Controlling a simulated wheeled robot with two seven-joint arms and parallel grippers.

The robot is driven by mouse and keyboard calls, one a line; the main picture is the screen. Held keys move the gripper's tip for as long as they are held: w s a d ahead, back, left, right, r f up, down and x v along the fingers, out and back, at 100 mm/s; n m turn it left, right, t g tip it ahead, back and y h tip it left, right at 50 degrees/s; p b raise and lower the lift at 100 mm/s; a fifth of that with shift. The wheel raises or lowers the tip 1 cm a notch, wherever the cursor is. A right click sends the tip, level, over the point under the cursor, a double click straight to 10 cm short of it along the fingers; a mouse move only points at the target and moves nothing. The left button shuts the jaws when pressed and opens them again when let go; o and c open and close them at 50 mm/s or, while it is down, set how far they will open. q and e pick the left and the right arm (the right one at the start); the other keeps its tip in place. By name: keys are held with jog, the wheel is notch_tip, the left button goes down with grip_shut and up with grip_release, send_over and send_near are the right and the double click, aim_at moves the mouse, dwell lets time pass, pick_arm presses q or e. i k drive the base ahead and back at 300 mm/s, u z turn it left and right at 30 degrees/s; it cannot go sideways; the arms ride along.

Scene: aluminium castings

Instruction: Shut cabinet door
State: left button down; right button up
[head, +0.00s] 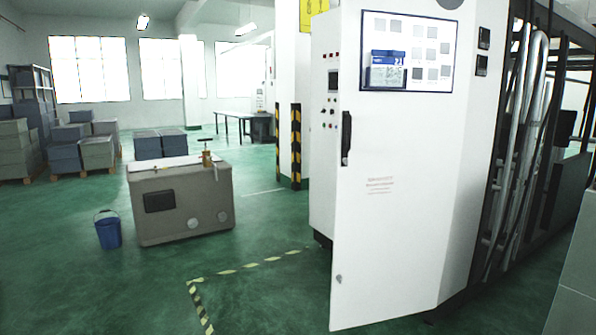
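The white cabinet door (395,190) stands in the middle right of the head view. It has a black handle (346,138) on its left edge and a framed panel of small grey squares with a blue holder near its top. The door seems to stand ajar, its lower left corner jutting toward me in front of the cabinet (322,120). The cabinet's narrow side carries a small screen and several knobs. The cabinet's inside is hidden behind the door. Neither of my grippers is in view.
A grey box-shaped unit (185,205) and a blue bucket (108,232) stand on the green floor at left. Yellow-black tape (240,270) marks the floor before the cabinet. A striped pillar (295,145) stands behind. Pipes (515,150) run at right. Floor at front left is clear.

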aim_at(395, 196)
jog(key=u, duration=0.4)
jog(key=i, duration=1.95)
jog(key=z, duration=1)
